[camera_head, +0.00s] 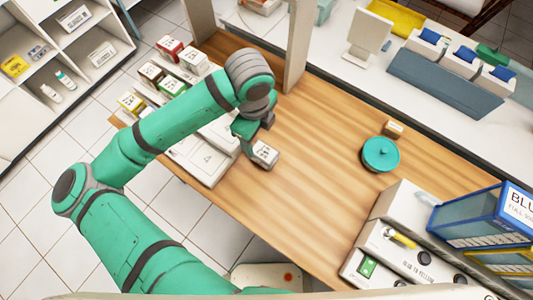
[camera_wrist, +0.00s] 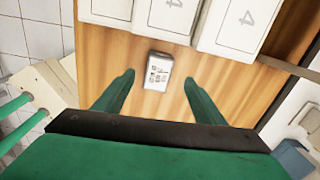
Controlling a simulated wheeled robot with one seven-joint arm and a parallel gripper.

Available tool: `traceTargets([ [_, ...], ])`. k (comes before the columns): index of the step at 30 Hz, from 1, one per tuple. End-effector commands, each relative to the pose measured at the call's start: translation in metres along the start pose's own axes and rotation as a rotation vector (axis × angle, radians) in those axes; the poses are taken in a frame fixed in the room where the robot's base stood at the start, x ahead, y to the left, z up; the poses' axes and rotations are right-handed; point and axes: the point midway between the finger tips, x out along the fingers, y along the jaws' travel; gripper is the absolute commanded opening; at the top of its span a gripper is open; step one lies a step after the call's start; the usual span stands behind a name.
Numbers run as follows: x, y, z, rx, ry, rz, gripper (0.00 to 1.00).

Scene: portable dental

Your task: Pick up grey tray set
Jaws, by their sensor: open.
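A small grey box with a white printed top (camera_head: 265,154) lies on the wooden table; it best fits the grey tray set. It also shows in the wrist view (camera_wrist: 158,71), upright and alone on bare wood. My gripper (camera_head: 250,145) is right by the box, at its left in the head view. In the wrist view my gripper (camera_wrist: 159,78) is open, with one green finger on each side of the box and a gap to both. Nothing is held. How far the fingertips are above the table is hard to tell.
White cases marked 4 (camera_wrist: 238,22) lie just beyond the box. Several small cartons (camera_head: 172,85) stand at the table's far left. A teal round lidded pot (camera_head: 380,154) and a blue rack (camera_head: 490,225) are at right. A wooden post (camera_head: 298,45) rises behind my arm. The middle of the table (camera_head: 310,190) is clear.

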Motion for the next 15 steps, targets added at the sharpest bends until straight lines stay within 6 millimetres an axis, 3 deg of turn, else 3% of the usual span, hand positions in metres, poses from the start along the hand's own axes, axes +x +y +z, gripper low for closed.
traceTargets([
  [5, 0.000, -0.001, -0.012, 0.077, 0.001, 0.042, 0.64],
  [15, 0.044, 0.002, -0.012, 0.081, 0.001, 0.046, 0.64],
])
